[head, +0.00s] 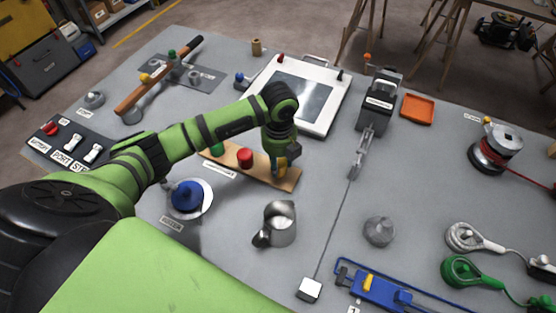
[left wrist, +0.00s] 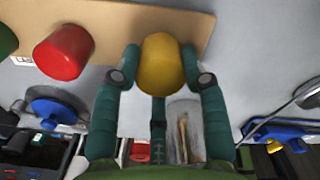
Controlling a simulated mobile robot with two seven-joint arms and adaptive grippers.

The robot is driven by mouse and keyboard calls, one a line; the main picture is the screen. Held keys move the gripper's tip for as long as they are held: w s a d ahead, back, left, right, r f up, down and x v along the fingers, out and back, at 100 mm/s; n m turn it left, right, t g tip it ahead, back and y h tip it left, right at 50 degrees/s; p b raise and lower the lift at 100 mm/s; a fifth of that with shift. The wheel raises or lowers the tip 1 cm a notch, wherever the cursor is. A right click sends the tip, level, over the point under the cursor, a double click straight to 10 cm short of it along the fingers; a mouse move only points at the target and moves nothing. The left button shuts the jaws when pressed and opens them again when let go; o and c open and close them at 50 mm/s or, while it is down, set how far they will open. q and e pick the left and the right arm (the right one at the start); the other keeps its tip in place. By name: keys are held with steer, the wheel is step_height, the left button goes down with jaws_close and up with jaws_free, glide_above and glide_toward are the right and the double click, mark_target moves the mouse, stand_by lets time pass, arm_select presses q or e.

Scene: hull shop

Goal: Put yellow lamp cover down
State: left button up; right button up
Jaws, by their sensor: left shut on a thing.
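The yellow lamp cover (left wrist: 162,64) is between the fingers of my left gripper (left wrist: 161,75), which is shut on it. In the head view, my left gripper (head: 281,163) is over the right end of a wooden board (head: 262,174), and only a little yellow shows beside it. The cover is at or just above the board; I cannot tell if it touches. A red cover (head: 245,158) stands on the board left of the gripper, also in the left wrist view (left wrist: 64,52). A green cover (head: 217,149) stands farther left. My right gripper is not in view.
A metal jug (head: 279,223) stands in front of the board. A blue-topped white disc (head: 187,197) is at its left front. A white framed panel (head: 300,95) lies behind. A grey knob (head: 379,231) is to the right, with bare table around it.

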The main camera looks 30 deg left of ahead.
mark_target(279, 161)
arm_select(q)
steer(key=shift+f, duration=0.65)
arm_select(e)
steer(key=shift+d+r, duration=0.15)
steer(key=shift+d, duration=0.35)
arm_select(q)
steer(key=shift+f, duration=0.25)
steer(key=o, duration=0.9)
steer(key=shift+r, duration=0.1)
steer(key=shift+o, duration=0.2)
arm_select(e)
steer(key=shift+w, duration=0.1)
arm_select(q)
steer(key=shift+r, duration=0.3)
step_height(279, 161, up, 10)
steer(key=b, duration=0.3)
steer(key=shift+r, duration=0.9)
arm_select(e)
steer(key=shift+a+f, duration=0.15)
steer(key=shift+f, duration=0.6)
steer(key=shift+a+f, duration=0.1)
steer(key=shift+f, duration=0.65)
